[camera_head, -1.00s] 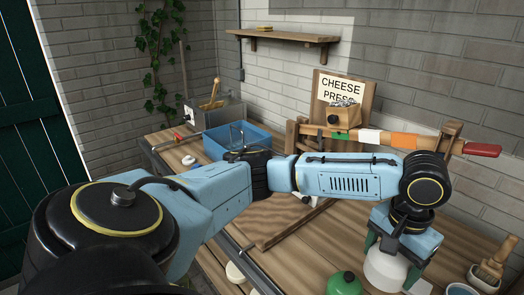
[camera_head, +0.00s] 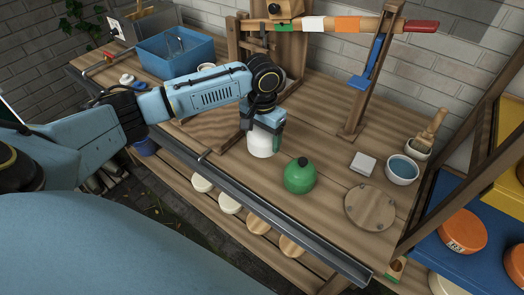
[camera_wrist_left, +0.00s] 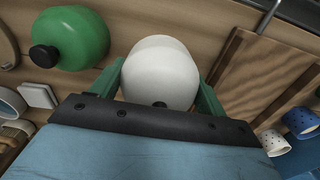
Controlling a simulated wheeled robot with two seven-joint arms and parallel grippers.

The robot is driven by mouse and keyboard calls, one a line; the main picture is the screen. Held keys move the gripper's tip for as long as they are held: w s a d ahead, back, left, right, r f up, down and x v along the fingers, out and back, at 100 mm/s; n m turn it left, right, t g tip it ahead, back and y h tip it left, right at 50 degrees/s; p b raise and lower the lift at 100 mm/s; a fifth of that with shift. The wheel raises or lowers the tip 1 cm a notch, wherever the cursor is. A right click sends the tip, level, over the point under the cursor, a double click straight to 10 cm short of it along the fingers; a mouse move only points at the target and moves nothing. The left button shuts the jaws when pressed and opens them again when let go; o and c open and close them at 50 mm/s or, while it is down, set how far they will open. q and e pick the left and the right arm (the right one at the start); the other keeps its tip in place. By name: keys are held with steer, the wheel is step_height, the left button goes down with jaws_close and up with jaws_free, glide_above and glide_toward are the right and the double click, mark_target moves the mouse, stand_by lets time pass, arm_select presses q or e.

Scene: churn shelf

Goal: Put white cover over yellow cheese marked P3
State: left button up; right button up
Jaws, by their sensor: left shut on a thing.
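My left gripper (camera_head: 264,134) is shut on the white cover (camera_head: 261,147), a rounded dome held beside the green cover. In the left wrist view the white cover (camera_wrist_left: 160,75) sits between the green fingers of the gripper (camera_wrist_left: 162,88). Whether it touches the table I cannot tell. An orange cheese (camera_head: 464,232) with a mark like R3 or P3 sits on a blue shelf at the far right, well apart from the gripper. No clearly yellow cheese marked P3 shows. My right gripper is not in view.
A green cover (camera_head: 300,177), round wooden board (camera_head: 370,207), grey block (camera_head: 363,164) and bowl (camera_head: 402,170) stand on the table. The press post (camera_head: 365,90) rises behind. A metal rail (camera_head: 270,215) runs along the front edge. The blue shelf (camera_head: 432,245) has wooden posts.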

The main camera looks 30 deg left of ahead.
arm_select(q)
step_height(320, 180, down, 5)
steer(key=shift+r+b, duration=0.1)
steer(key=shift+b, duration=0.25)
steer(key=shift+f, duration=0.35)
steer(key=o, duration=1)
steer(key=shift+f, duration=0.15)
steer(key=shift+r, duration=0.2)
step_height(320, 180, up, 12)
steer(key=shift+p, duration=0.85)
